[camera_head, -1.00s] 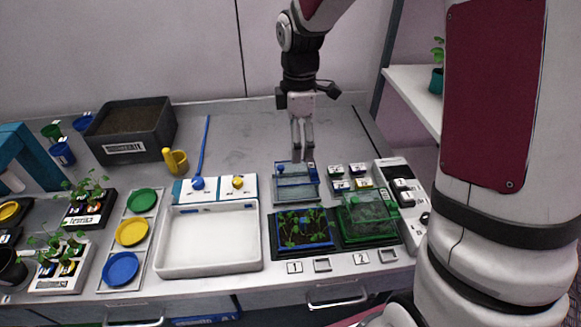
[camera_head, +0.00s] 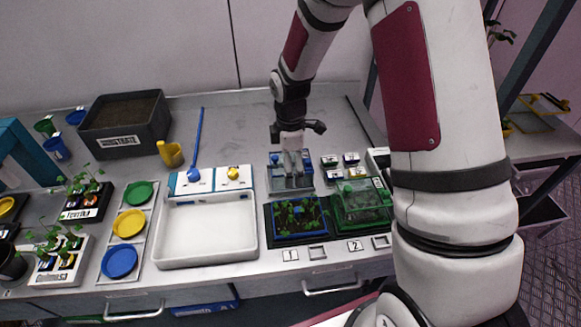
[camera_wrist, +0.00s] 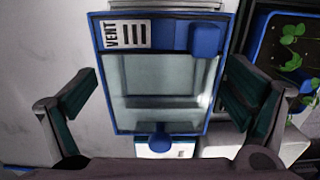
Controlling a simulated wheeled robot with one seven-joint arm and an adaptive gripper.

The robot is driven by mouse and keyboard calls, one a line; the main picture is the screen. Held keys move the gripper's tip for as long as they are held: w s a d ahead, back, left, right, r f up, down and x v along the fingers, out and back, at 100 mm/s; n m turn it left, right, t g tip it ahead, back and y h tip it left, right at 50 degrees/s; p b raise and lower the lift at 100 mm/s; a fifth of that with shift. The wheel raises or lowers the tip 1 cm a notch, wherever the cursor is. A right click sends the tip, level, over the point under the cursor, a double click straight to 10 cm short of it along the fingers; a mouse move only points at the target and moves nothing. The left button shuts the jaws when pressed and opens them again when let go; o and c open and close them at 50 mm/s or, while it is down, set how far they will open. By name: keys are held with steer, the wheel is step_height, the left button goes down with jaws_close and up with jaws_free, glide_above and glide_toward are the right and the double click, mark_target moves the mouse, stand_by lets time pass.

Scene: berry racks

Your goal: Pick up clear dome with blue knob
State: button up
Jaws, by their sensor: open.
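The clear dome has a blue frame and stands on the worktop behind the seedling tray, partly covered by my gripper in the head view (camera_head: 278,182). In the wrist view the dome (camera_wrist: 155,85) fills the middle, with a VENT label and a blue block at its far end. Its round blue knob (camera_wrist: 160,138) shows at the near end. My gripper (camera_head: 294,184) is over the dome, pointing down. In the wrist view the gripper (camera_wrist: 163,95) is open, one finger on each side of the dome, holding nothing. I cannot tell how high the fingertips are above it.
A blue-edged seedling tray (camera_head: 298,235) stands in front of the dome. A green dome (camera_head: 362,208) is to its right. Small labelled blocks (camera_head: 350,159) lie right of the dome. Worktop behind is clear.

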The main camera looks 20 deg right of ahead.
steer(key=c, duration=1.3)
steer(key=shift+o, duration=0.2)
